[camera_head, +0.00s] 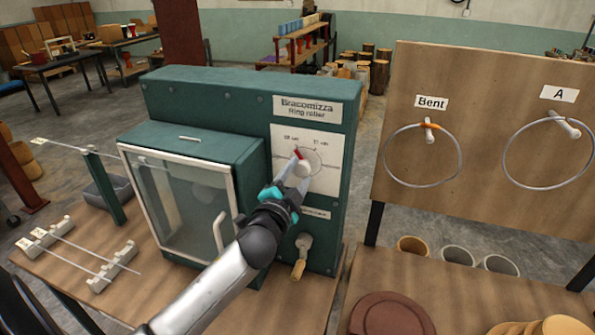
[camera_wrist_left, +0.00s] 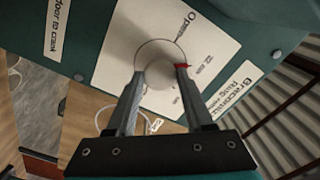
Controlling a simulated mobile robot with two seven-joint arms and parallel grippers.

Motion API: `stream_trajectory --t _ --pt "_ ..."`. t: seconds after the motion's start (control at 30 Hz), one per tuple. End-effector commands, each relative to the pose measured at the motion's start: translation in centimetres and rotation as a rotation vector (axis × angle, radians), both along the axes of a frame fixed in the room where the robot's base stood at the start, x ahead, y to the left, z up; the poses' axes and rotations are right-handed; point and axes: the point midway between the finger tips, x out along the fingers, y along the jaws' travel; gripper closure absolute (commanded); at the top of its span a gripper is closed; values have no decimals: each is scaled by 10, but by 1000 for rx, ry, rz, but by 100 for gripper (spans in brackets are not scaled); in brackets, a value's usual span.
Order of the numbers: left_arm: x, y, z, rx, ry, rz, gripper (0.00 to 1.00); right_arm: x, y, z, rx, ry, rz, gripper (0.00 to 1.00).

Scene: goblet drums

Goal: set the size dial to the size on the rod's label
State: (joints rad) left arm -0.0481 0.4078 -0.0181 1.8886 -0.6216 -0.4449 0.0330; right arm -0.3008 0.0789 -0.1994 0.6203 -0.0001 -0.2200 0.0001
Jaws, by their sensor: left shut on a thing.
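The size dial (camera_head: 304,169) is a pale round knob with a red pointer (camera_head: 297,153) on a white scale plate (camera_head: 328,150) on the green ring roller. The pointer tips up and left, near the upper-left size mark; the small figures are hard to read. My left gripper (camera_head: 296,172) is shut on the dial. In the left wrist view its two fingers (camera_wrist_left: 158,76) stand either side of the pale knob (camera_wrist_left: 158,98), with the red pointer by the right finger. Rods (camera_head: 75,252) lie on pale labelled holders at the left; their labels are too small to read.
The roller's glass-fronted door (camera_head: 185,205) with its handle is shut, left of my arm. A crank (camera_head: 301,258) sits below the dial. A wooden board (camera_head: 480,80) at right carries two hanging rings, marked "Bent" and "A".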

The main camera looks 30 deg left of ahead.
Motion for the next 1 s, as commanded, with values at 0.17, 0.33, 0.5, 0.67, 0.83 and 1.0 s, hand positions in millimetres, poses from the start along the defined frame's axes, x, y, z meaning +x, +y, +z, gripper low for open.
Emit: stream_trajectory --t 0.17,0.33,0.5,0.67,0.83,1.0 --pt "0 0 1 57 12 -2 100 0 0 3 0 0 0 50" --pt "0 0 1 80 17 -1 100 0 0 4 0 0 0 50" --pt "0 0 1 86 19 -1 100 0 0 4 0 0 0 50" --pt "0 -1 1 85 18 -2 100 0 0 4 0 0 0 50" --pt "0 -1 1 84 18 -2 38 0 0 4 0 0 1 50" --pt "0 0 1 84 18 -1 19 0 0 4 0 0 1 50"
